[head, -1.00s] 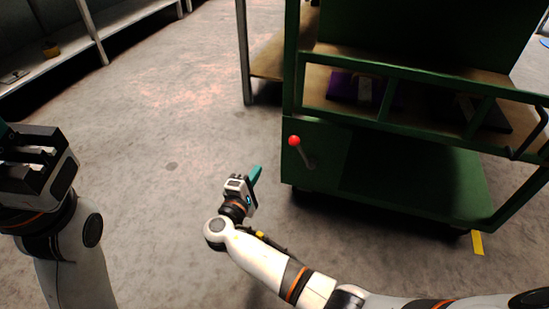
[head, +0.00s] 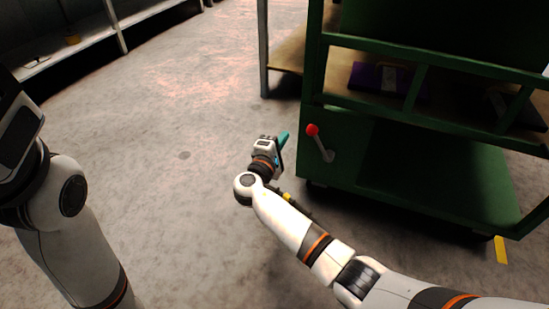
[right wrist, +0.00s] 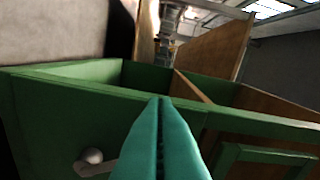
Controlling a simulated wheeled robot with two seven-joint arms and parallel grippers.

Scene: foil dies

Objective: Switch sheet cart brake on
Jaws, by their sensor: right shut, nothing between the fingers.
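The green sheet cart (head: 335,165) stands at the right in the head view. Its brake lever (head: 322,144) has a red knob and a grey arm on the cart's lower side panel, with the knob up and to the left of the pivot. My right gripper (head: 284,136) is shut and empty, just left of the lever and apart from it. In the right wrist view its teal fingers (right wrist: 160,140) are together in front of the green panel, and the lever (right wrist: 95,160) shows at lower left, its knob looking pale. My left gripper (head: 22,120) is partly cut off at the left edge.
The cart's shelf (head: 345,85) holds a purple packet (head: 370,77) and a dark one behind green rails. A grey post (head: 263,50) stands beside the cart. A shelf unit (head: 80,42) is at the upper left. The grey floor between is clear, with a yellow mark (head: 501,249) at right.

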